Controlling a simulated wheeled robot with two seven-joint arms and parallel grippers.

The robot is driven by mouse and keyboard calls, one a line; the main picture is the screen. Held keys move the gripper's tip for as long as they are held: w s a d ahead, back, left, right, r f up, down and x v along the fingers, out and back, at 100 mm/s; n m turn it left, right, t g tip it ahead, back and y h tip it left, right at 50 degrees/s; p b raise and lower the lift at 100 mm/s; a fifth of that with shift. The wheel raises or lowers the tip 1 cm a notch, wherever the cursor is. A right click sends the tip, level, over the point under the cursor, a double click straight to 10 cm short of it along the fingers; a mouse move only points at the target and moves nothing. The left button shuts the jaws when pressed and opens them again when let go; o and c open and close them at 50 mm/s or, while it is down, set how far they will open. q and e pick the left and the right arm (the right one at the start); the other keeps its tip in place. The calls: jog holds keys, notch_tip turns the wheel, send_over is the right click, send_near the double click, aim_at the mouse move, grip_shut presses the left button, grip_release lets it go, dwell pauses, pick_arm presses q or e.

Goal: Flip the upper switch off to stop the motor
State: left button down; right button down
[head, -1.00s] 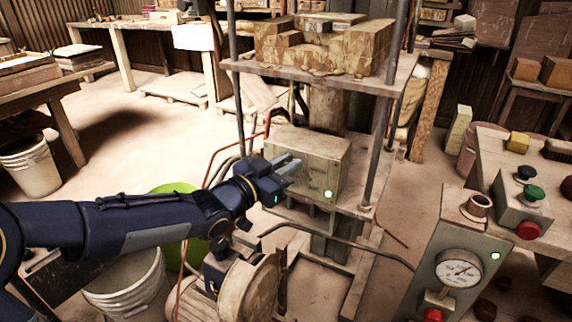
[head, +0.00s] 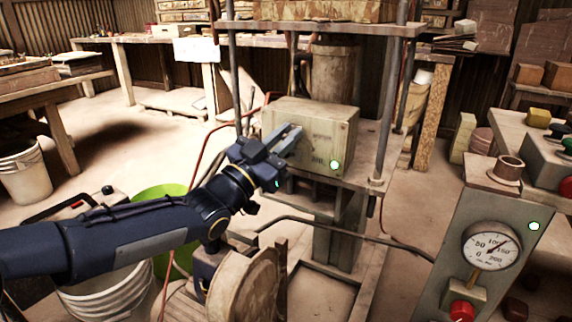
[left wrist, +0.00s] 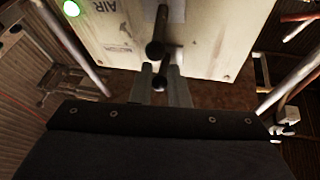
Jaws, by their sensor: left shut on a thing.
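The wooden control box (head: 318,120) stands on the press's lower shelf. A green lamp (head: 335,164) glows low on its front and shows in the left wrist view (left wrist: 72,8). The left wrist view appears upside down. It shows two dark lever switches on the box face: the lower switch (left wrist: 155,48), near the AIR label, and the upper switch (left wrist: 160,84), between my fingertips. My left gripper (head: 292,141) is shut on the upper switch. In the head view my fingers hide the switches. My right gripper is not in view.
A grey pedestal with a pressure gauge (head: 488,246) and a red button (head: 461,310) stands at the right. Press posts (head: 388,95) flank the box.

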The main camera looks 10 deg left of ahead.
pick_arm(q)
jog(key=shift+f+t+h+b, duration=0.3)
jog(key=shift+f+h+b, duration=0.25)
jog(key=shift+b, duration=0.4)
jog(key=shift+m+t+h+b, duration=0.3)
jog(key=shift+m+h+b, duration=0.15)
jog(key=shift+m+b, duration=0.2)
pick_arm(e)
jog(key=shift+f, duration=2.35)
pick_arm(q)
jog(key=shift+r, duration=0.1)
jog(key=c, duration=1.7)
grip_release()
jog(key=p+v, duration=0.1)
jog(key=v, duration=0.7)
jog(key=shift+w, duration=0.1)
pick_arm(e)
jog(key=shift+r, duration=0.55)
